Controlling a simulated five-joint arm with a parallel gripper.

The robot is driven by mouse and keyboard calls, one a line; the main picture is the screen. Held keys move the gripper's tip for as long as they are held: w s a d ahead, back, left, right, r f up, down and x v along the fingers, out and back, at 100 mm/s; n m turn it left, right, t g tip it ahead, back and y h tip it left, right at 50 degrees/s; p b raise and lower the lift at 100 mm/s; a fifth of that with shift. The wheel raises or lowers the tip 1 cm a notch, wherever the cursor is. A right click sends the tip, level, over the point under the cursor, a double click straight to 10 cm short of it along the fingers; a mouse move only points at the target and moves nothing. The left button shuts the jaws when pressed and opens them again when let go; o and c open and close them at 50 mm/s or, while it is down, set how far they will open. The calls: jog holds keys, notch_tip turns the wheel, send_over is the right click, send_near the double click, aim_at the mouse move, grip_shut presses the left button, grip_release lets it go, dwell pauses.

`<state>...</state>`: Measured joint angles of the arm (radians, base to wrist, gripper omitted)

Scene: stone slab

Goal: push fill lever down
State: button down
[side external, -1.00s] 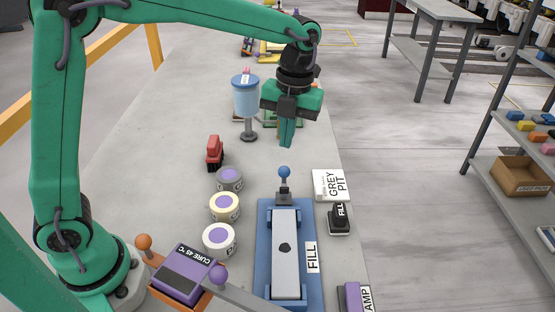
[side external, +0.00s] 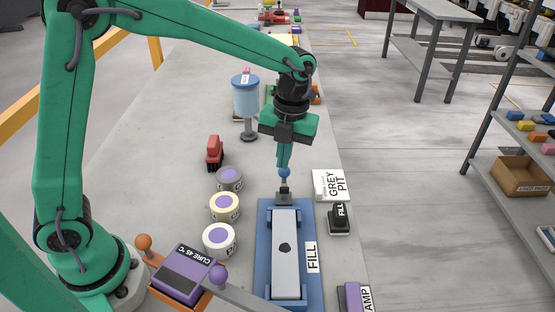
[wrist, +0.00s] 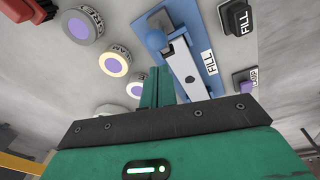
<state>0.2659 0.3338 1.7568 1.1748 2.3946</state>
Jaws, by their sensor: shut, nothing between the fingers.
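The fill lever has a blue ball knob (side external: 284,173) on a short dark post at the far end of a blue base (side external: 314,222) labelled FILL. In the side view the knob stands above the base, with a grey slab lying along it. In the wrist view the green fingers (wrist: 159,76) end just short of the knob.
Several round pots (side external: 225,208) stand left of the base. A black FILL button (side external: 339,220) and a GREY PIT sign (side external: 325,185) lie to its right. A purple CURE box (side external: 182,274) is at the front left. A red object (side external: 214,153) and blue canister (side external: 246,98) stand behind.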

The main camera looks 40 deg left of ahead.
aim_at(284, 182)
jog(key=shift+s+f, duration=0.15)
jog(key=shift+f, duration=1.05)
jog(key=shift+s+f, duration=0.15)
jog(key=shift+f, duration=1)
